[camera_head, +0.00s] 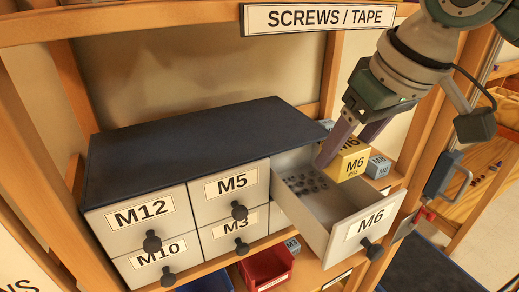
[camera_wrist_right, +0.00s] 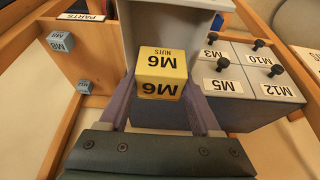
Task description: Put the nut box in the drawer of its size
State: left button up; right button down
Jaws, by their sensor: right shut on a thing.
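The yellow nut box (camera_head: 349,164), marked M6 NUTS, is between the fingers of my right gripper (camera_head: 345,147), which is shut on it. In the head view the box overlaps the far right wall of the open M6 drawer (camera_head: 364,228); I cannot tell its exact height. Small dark nuts lie inside the drawer toward its back. In the right wrist view the box (camera_wrist_right: 161,64) is between both fingers of the right gripper (camera_wrist_right: 160,88), with its label upside down and the grey drawer behind it. My left gripper is not in view.
The dark-topped cabinet (camera_head: 200,142) has shut drawers M12 (camera_head: 139,213), M5 (camera_head: 231,184), M10 (camera_head: 157,252) and M3 (camera_head: 236,223). Grey-blue boxes (camera_head: 378,167) stand on the shelf behind the drawer. A red bin (camera_head: 267,268) is below. Wooden posts flank the cabinet.

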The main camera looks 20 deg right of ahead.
notch_tip(320, 180, down, 10)
jog(key=shift+r+b, duration=0.25)
jog(key=shift+b, duration=0.15)
jog(key=shift+f, duration=0.15)
jog(key=shift+c, duration=0.4)
grip_release()
